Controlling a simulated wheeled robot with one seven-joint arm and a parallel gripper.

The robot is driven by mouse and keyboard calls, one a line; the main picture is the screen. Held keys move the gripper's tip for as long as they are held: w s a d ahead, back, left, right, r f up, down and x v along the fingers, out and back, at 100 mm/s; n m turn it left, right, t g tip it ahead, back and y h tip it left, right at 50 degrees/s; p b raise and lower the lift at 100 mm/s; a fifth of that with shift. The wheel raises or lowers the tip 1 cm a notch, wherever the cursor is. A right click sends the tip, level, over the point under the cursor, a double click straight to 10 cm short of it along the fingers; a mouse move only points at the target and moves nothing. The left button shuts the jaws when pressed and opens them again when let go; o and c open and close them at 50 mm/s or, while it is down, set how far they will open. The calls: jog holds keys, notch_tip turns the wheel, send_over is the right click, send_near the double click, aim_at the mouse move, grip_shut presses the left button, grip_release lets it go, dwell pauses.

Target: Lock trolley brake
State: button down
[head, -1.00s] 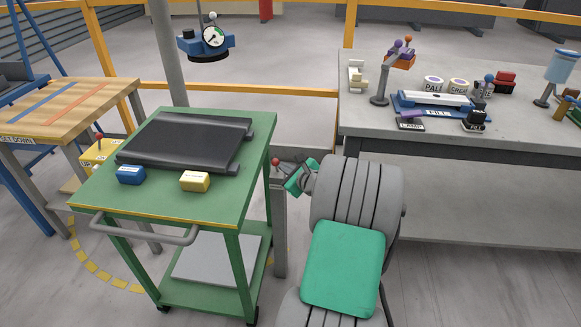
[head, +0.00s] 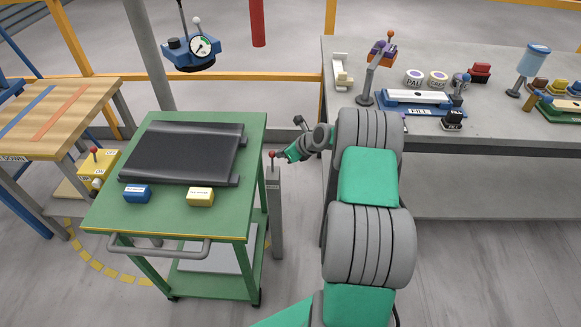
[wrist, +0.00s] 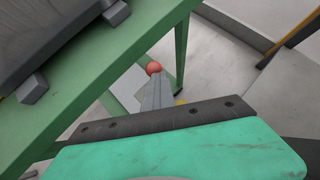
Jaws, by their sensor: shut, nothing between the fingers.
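The green trolley (head: 185,227) stands left of centre with a dark grey ribbed slab (head: 184,152) on its top. Beside its right side stands a grey post (head: 275,212) topped by a red ball knob (head: 272,155). My gripper (head: 282,156) is shut and empty, close to the right of the knob. In the wrist view, the knob (wrist: 153,68) shows just beyond the tips of my closed fingers (wrist: 155,85). I cannot tell whether they touch. The post below the knob is hidden there by the fingers. No brake label is readable.
A blue block (head: 137,193) and a yellow block (head: 200,196) lie on the trolley's front. A grey workbench (head: 490,135) with several devices is at right. A wooden table (head: 55,105) and yellow box (head: 97,168) are at left. A gauge (head: 197,48) hangs behind.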

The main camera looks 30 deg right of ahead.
jog(key=shift+r+p, duration=0.7)
jog(key=shift+r, duration=0.1)
jog(key=d+p+v, duration=0.1)
jog(key=d+v, duration=0.1)
jog(key=v, duration=1.1)
jog(key=shift+w, duration=0.4)
jog(key=shift+f, duration=0.15)
